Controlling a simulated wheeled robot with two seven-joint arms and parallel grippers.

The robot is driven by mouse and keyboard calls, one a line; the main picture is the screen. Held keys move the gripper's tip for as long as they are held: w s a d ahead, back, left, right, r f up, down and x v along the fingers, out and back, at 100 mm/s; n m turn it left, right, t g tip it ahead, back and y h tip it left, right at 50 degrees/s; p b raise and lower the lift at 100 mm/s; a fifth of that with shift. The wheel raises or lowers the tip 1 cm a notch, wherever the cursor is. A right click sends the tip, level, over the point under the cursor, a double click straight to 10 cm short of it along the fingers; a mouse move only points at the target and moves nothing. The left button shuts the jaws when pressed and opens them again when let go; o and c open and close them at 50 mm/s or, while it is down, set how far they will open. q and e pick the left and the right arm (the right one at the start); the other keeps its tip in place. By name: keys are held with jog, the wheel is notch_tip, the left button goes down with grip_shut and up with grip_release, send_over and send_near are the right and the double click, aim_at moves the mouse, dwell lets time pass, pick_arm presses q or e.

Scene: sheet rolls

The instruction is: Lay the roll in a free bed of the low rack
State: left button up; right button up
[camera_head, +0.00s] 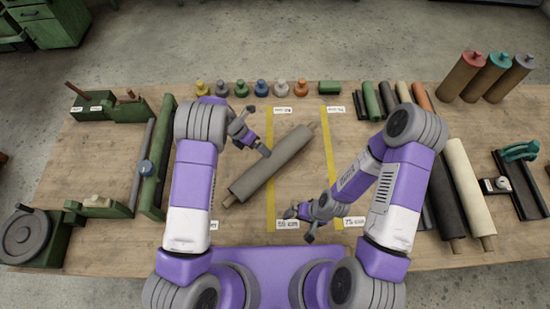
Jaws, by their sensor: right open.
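A grey-brown roll (270,168) lies diagonally on the wooden table between my arms, with a thin core end showing at each end. It crosses the left yellow strip. My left gripper (264,151) is just above the roll's middle in the picture; its jaws are too small to read, and I cannot tell if it touches. My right gripper (294,213) is open and empty, to the lower right of the roll and apart from it. Several rolls lie side by side at the right, including a black roll (449,198) and a cream roll (470,190). My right arm hides part of this area, so the rack's beds are unclear.
Yellow strips (330,150) with labels mark the table. Several coloured knobbed pieces (262,88) line the back edge. Three upright rolls (488,77) stand at the back right. A green frame with a bar (153,165) and a grey disc (25,237) are at the left.

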aim_at(273, 162)
pick_arm(q)
jog(key=shift+s+d+r+p+x, duration=0.1)
jog(key=shift+d+p+x, duration=0.05)
jog(key=shift+x, duration=1.15)
jog(key=shift+s+d+r+p+x, duration=0.1)
jog(key=shift+s+d+x, duration=0.05)
jog(key=shift+x, duration=1.15)
jog(key=shift+s+d+r+p+x, duration=0.1)
jog(key=shift+d+p+x, duration=0.1)
jog(key=shift+x, duration=1.1)
jog(key=c, duration=1.6)
jog(key=shift+w+d+r+h, duration=0.1)
jog(key=shift+w+r+h, duration=0.05)
jog(key=shift+h, duration=0.15)
jog(key=shift+c, duration=0.6)
jog(key=shift+r, duration=0.1)
